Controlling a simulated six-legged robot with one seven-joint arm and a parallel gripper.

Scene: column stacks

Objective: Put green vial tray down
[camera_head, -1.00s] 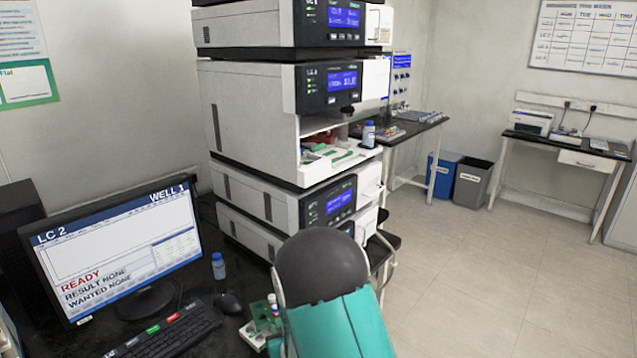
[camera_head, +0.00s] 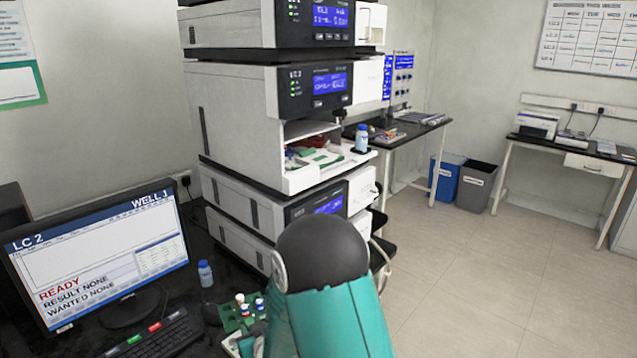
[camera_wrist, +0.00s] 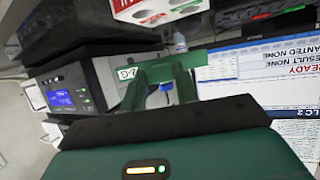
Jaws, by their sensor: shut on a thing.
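The green vial tray (camera_head: 232,323) shows at the bottom of the head view, left of my teal arm. It carries several vials with white, blue and red caps. In the wrist view my gripper (camera_wrist: 167,78) is shut, with green parts and a blue cap between and beyond its fingers. It is hard to tell there where finger ends and tray begins. In the head view my arm hides the gripper and part of the tray. The tray appears just above the dark bench; I cannot tell whether it touches anything below.
A blue-capped bottle (camera_head: 206,274), mouse (camera_head: 212,314), keyboard (camera_head: 155,338) and monitor (camera_head: 98,255) stand left.

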